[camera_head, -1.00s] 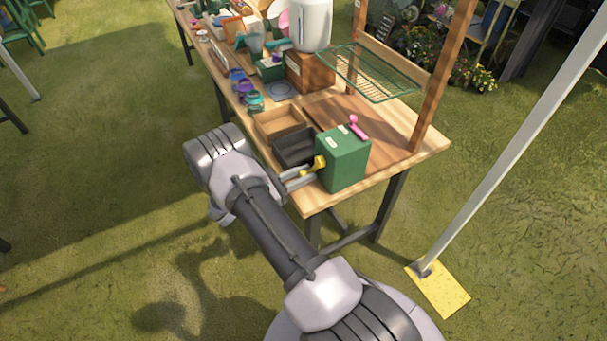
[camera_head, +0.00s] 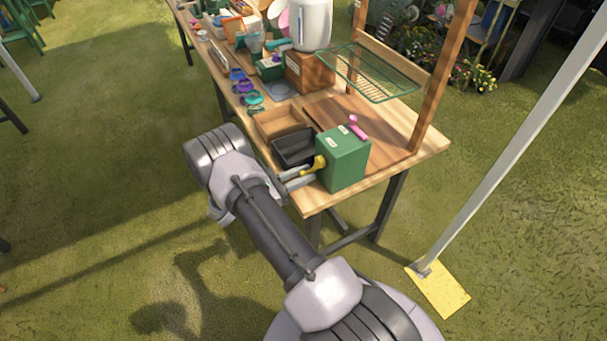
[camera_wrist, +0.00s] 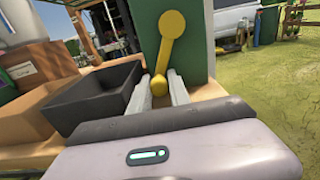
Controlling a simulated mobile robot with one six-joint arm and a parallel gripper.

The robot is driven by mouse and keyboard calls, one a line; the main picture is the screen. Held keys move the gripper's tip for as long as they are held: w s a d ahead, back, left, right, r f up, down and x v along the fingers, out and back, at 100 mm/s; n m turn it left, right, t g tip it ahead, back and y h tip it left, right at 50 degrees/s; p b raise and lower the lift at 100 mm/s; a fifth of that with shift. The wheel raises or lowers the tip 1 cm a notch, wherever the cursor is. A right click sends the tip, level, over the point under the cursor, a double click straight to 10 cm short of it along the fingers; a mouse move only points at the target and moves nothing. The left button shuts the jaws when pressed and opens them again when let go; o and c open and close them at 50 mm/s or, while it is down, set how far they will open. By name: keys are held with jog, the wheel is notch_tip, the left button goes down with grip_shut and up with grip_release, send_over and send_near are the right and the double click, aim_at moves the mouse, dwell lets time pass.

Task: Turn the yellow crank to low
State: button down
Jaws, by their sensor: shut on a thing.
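The yellow crank (camera_head: 319,163) is on the near-left side of the green box (camera_head: 346,163), close to the table's front corner. In the wrist view, the crank (camera_wrist: 168,48) has its round hub at the top, and its arm runs down and slightly left to a knob. My gripper (camera_wrist: 159,86) is shut on the knob end, with one pale finger on each side. In the head view my gripper (camera_head: 298,180) reaches the crank from the left.
A black open bin (camera_head: 294,149) sits close to my fingers on the left, also in the wrist view (camera_wrist: 95,92). A wooden tray (camera_head: 280,123) is behind it. A wooden post (camera_head: 442,75) and green wire rack (camera_head: 370,72) stand farther back. Grass lies in front.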

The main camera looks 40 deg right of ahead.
jog(key=shift+n, duration=0.3)
jog(key=s+n, duration=0.1)
jog(key=n+p, duration=0.1)
jog(key=s+n+p, duration=0.1)
jog(key=n, duration=0.1)
jog(key=shift+s+a+f, duration=0.25)
jog(key=shift+s+a, duration=0.1)
jog(key=s+n, duration=0.1)
jog(key=s+n+p, duration=0.1)
jog(key=n, duration=0.1)
jog(key=s+n, duration=0.1)
jog(key=shift+a+r+n+p, duration=0.3)
jog(key=shift+a+n+p, duration=0.05)
jog(key=shift+n+p, duration=0.05)
jog(key=n, duration=0.1)
jog(key=s+r+n+p, duration=0.1)
jog(key=n, duration=0.1)
jog(key=s+n+p, duration=0.1)
jog(key=shift+s+a+r, duration=0.15)
jog(key=shift+a+r, duration=0.15)
jog(key=shift+s+a+r+n+p, duration=0.1)
jog(key=shift+s+r+n+p, duration=0.3)
jog(key=shift+n, duration=0.55)
jog(key=shift+s+a+r+n+p, duration=0.1)
jog(key=shift+s+r+n+p, duration=0.1)
jog(key=shift+r+n+p, duration=0.5)
jog(key=shift+s+r+n+p, duration=0.15)
jog(key=shift+s+n+p, duration=0.15)
jog(key=shift+n, duration=0.85)
